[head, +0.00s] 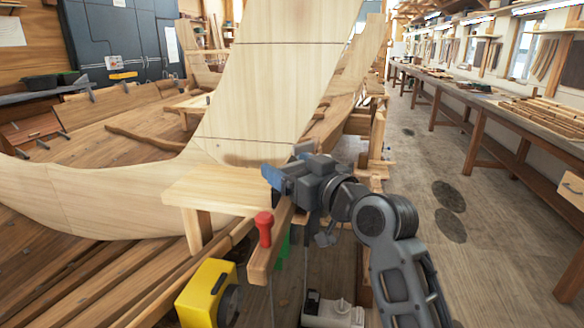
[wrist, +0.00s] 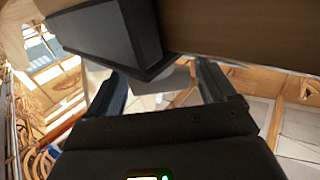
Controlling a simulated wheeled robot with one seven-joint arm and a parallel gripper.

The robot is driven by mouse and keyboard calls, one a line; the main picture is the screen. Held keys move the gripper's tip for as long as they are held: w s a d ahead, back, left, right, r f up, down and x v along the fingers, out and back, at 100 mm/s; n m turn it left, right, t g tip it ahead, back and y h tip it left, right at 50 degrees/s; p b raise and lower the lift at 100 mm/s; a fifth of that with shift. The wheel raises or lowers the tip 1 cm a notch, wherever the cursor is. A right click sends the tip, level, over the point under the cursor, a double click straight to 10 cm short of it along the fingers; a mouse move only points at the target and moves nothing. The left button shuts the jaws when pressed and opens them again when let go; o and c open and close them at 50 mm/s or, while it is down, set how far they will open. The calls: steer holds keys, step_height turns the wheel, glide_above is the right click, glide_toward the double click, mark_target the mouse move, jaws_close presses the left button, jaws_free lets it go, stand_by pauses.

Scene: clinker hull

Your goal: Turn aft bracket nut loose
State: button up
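My gripper (head: 273,177) is at the hull's wooden timber in the head view, its blue fingers pointing left beside the upright plank. In the wrist view my gripper (wrist: 160,78) has its two fingers wide apart, with no held object visible between them. A dark grey block (wrist: 105,35), possibly the aft bracket, hangs under a brown wooden timber (wrist: 245,30) just beyond the left finger. A paler grey piece (wrist: 172,82) shows below it, between the fingers; I cannot tell whether it is the nut. No nut is clearly visible in the head view.
A pale wooden bench top (head: 215,190) lies left of my gripper. A red-handled tool (head: 264,228) stands on the beam below it, and a yellow case (head: 205,293) sits lower left. The hull planking (head: 90,195) fills the left. The floor (head: 480,215) at right is open.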

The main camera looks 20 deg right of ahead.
steer(key=c, duration=0.8)
steer(key=shift+f+y+b, duration=0.15)
steer(key=shift+y+b, duration=0.15)
steer(key=shift+b, duration=0.25)
steer(key=shift+d+f+n+g+y+b, duration=0.15)
steer(key=shift+n+g+y+b, duration=0.15)
steer(key=shift+n+y+b, duration=0.55)
steer(key=n+g+y+b, duration=0.1)
steer(key=n+y+b, duration=0.1)
steer(key=y+b, duration=0.1)
steer(key=shift+f+g+b, duration=0.1)
steer(key=shift+g+b, duration=0.2)
steer(key=shift+b, duration=0.45)
steer(key=n+g+y+b, duration=0.2)
steer(key=y+b, duration=0.1)
steer(key=shift+n+b, duration=0.25)
steer(key=shift+b, duration=0.05)
steer(key=n+g+y+b, duration=0.2)
steer(key=g, duration=0.1)
steer(key=n+g+y+b, duration=0.1)
steer(key=shift+r, duration=0.3)
steer(key=shift+g, duration=0.5)
